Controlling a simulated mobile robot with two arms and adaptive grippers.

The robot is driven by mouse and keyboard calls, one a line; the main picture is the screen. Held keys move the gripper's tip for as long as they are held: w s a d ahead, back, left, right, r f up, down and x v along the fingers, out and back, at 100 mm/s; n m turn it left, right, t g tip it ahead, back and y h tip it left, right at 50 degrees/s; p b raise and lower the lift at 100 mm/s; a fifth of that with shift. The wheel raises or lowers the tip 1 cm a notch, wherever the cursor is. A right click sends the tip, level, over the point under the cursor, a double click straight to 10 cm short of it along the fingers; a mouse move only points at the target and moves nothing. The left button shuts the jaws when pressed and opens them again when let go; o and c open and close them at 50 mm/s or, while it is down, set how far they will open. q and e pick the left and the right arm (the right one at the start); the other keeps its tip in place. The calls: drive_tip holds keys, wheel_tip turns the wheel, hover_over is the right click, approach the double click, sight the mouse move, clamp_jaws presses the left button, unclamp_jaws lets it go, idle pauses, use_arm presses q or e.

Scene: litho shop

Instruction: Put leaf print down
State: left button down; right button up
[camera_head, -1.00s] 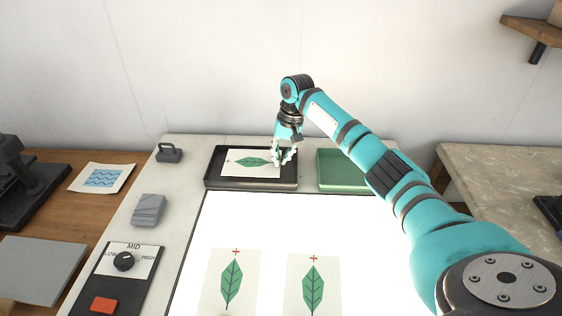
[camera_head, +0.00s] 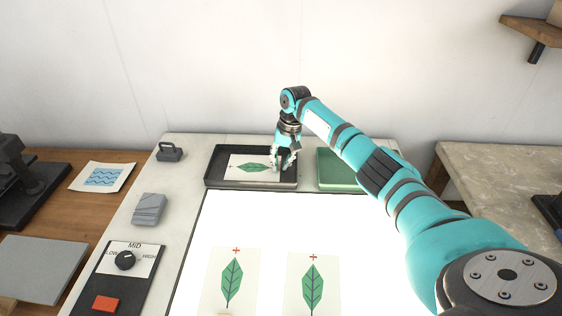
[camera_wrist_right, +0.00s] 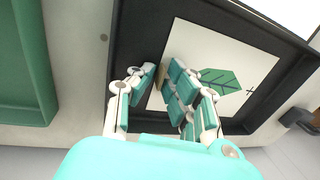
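My right gripper (camera_head: 283,160) is low over the tray's right side. Its fingertips are close together around the tab; fingers partly hide it. Two more leaf prints lie on the lit panel, one left (camera_head: 232,280), one right (camera_head: 313,284). My left gripper is not visible.
A green tray (camera_head: 335,168) stands right of the black one, partly behind my arm. A dark weight (camera_head: 169,152), a grey block (camera_head: 149,209) and a control panel (camera_head: 125,285) are on the left. The lit panel (camera_head: 285,220) is clear behind its prints.

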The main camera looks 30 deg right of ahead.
drive_tip(key=shift+o, duration=1.1)
wheel_tip(320, 180, up, 12)
drive_tip(key=s+d, duration=0.1)
drive_tip(key=shift+d+b, duration=0.3)
drive_tip(key=shift+d, duration=0.05)
drive_tip(key=shift+s, duration=0.1)
